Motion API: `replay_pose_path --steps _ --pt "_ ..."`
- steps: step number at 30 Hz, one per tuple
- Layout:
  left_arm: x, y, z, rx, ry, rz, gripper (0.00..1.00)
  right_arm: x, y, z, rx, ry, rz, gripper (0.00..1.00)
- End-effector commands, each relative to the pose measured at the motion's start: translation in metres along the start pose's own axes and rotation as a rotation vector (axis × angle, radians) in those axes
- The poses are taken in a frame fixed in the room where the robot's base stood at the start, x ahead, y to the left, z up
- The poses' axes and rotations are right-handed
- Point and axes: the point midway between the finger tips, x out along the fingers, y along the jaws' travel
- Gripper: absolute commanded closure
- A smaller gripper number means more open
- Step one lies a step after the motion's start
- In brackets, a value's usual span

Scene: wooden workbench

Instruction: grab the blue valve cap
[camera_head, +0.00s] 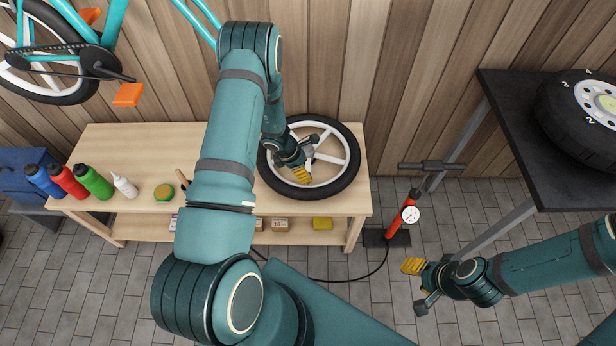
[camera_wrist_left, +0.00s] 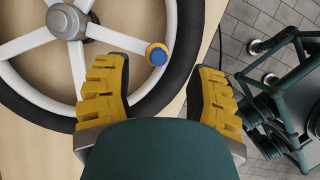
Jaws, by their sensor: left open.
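The blue valve cap (camera_wrist_left: 157,54) shows in the left wrist view as a small round blue face with a yellow rim, at the inner edge of the wheel's (camera_wrist_left: 185,60) black tyre, near the end of a white spoke. My left gripper (camera_wrist_left: 160,75) is open, with its yellow-padded fingers apart on either side of the cap in that view; I see no contact. In the head view my left gripper (camera_head: 305,158) is over the wheel (camera_head: 350,155) lying on the workbench, and I cannot make out the cap. My right gripper (camera_head: 417,286) is open and empty, away from the bench.
The wooden workbench (camera_head: 110,148) carries blue, red and green bottles (camera_head: 70,182), a white bottle (camera_head: 124,185) and a round tin (camera_head: 164,192) at left. A red pump (camera_head: 403,213) stands right of the bench. A dark table (camera_head: 510,120) holds a large tyre (camera_head: 565,125).

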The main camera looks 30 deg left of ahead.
Motion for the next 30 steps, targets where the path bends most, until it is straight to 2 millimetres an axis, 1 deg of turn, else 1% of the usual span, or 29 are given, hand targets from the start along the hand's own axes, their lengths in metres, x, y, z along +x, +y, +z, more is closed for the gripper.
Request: replay_pose_path --steps 6,9,12,18,19,20,21,27,30 --pt "0.033 0.001 -0.004 0.003 0.002 -0.002 0.43 0.008 0.003 -0.001 0.0 0.004 0.0 0.53" --pt "0.043 0.001 -0.004 0.002 0.002 -0.001 0.43 0.01 0.004 -0.001 -0.001 0.005 0.0 0.53" --pt "0.048 0.001 -0.003 0.001 0.001 0.0 0.43 0.01 0.004 -0.001 -0.001 0.006 0.0 0.53" --pt "0.048 0.001 -0.003 0.001 0.001 0.0 0.43 0.01 0.004 -0.002 -0.001 0.006 0.0 0.53" --pt "0.048 0.001 -0.003 0.001 0.001 0.0 0.41 0.01 0.004 -0.002 -0.001 0.006 0.0 0.53" --pt "0.048 0.001 -0.003 0.001 0.001 0.0 0.49 0.01 0.004 -0.002 -0.001 0.006 0.0 0.53" --pt "0.048 0.001 -0.003 0.001 0.001 0.0 0.55 0.01 0.004 -0.002 -0.001 0.006 0.0 0.53" --pt "0.047 0.001 -0.003 0.001 0.001 0.0 0.84 0.01 0.004 -0.002 -0.001 0.006 0.0 0.53" --pt "0.047 0.001 -0.003 0.001 0.001 0.0 0.86 0.01 0.004 -0.002 -0.001 0.006 0.0 0.53"
